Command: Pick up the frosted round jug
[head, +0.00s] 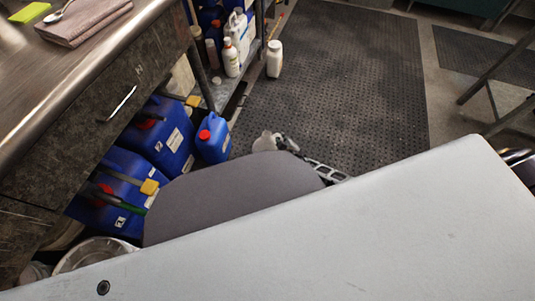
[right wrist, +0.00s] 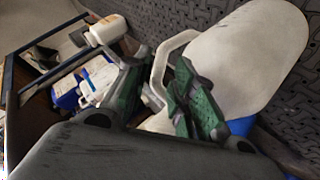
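The frosted round jug (right wrist: 250,50) is whitish and fills the upper right of the right wrist view, with its loop handle (right wrist: 161,62) on its left side. In the head view a small part of the jug (head: 265,142) shows beyond my grey arm cover. My right gripper (head: 290,146) is beside it there, mostly hidden. In the right wrist view the green-padded fingers of my right gripper (right wrist: 163,80) stand apart, with the handle between them. Firm contact on the handle does not show. My left gripper is not in view.
Blue canisters (head: 213,138) stand under the counter (head: 60,100) at left. A white bottle (head: 274,59) stands on the dark mat (head: 345,80) near a low shelf with other bottles. The mat is mostly clear. Stool legs (head: 495,90) are at right.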

